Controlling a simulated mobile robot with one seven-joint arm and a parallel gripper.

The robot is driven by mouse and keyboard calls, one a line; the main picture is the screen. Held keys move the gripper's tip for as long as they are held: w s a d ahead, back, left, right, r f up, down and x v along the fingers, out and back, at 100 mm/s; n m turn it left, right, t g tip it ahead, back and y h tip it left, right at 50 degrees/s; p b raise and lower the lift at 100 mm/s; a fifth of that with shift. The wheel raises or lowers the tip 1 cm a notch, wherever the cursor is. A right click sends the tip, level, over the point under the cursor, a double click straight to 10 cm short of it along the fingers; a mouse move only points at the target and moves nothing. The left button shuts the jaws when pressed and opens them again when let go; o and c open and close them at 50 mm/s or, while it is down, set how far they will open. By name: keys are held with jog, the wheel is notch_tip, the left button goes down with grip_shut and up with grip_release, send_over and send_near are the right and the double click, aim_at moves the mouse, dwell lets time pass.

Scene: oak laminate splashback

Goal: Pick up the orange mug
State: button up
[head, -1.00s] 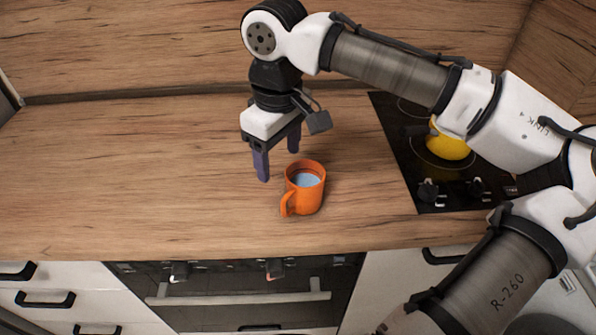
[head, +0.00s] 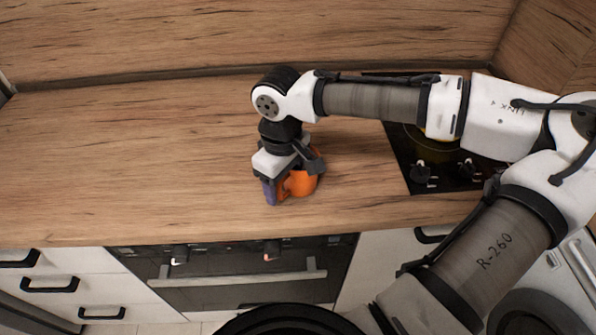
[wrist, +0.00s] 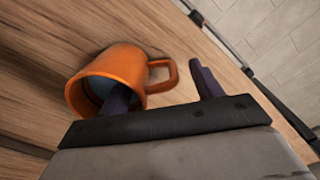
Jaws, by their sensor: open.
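The orange mug (head: 304,184) stands on the wooden counter, partly hidden by my gripper (head: 284,188) in the head view. My gripper points down at the mug's left side. Its jaws are open, with one purple finger to the left of the mug and the other hidden there. In the wrist view, the mug (wrist: 118,65) shows its handle between the two fingers of my gripper (wrist: 160,80). One finger overlaps the mug's opening, and the other stands beyond the handle. I cannot tell whether a finger touches the mug.
The wooden counter (head: 130,160) is clear left of the mug. The counter's front edge runs above an oven (head: 235,275) and drawers.

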jog(key=shift+f, duration=1)
grip_shut()
jog(key=shift+r, duration=0.25)
notch_tip(320, 180, up, 20)
jog(key=b, duration=0.2)
jog(key=shift+f, duration=0.25)
dwell(0.5)
